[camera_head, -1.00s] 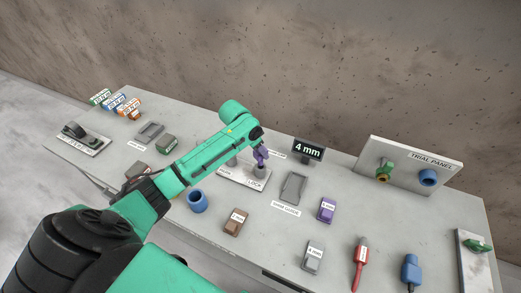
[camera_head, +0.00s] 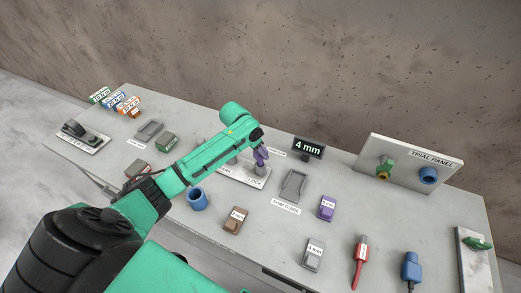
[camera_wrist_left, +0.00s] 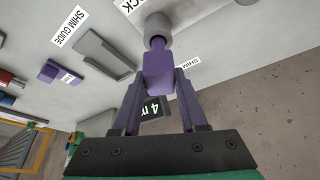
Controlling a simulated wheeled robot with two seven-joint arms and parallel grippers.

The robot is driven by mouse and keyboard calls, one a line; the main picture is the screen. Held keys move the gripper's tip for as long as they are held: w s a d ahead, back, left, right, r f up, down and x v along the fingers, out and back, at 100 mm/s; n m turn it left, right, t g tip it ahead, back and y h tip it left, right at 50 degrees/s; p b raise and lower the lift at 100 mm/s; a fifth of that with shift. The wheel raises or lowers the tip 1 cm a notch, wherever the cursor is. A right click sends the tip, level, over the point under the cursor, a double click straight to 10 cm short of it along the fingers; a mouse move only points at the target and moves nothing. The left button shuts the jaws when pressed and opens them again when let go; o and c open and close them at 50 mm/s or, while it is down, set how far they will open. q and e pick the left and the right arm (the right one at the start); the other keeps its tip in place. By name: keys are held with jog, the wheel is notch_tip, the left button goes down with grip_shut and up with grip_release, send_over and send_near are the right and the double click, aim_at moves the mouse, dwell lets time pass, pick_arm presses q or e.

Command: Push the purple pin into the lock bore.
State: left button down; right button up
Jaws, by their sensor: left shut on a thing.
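The purple pin (camera_wrist_left: 158,72) is held between the two fingers of my left gripper (camera_wrist_left: 155,95). In the left wrist view the pin's tip is at the mouth of the grey cylindrical lock bore (camera_wrist_left: 153,26); how deep it sits I cannot tell. In the head view my left gripper (camera_head: 261,157) is above the lock block (camera_head: 260,171), which stands on a pale plate labelled LOCK (camera_head: 243,178). The arm hides part of that plate. My right gripper does not show.
A display reading 4 mm (camera_head: 308,148) stands behind right of the lock. The grey shim guide (camera_head: 293,186), a purple block (camera_head: 326,207) and a blue ring (camera_head: 197,199) are nearby. The trial panel (camera_head: 412,165) stands at the right.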

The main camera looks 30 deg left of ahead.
aim_at(260, 158)
pick_arm(q)
jog(key=shift+f+b, duration=1.15)
jog(key=shift+f, duration=1)
jog(key=shift+c, duration=1.8)
grip_release()
jog(key=b+v, duration=0.2)
jog(key=v, duration=1.2)
jog(key=shift+s+r, duration=0.15)
jog(key=shift+r, duration=0.1)
jog(key=shift+a, duration=0.1)
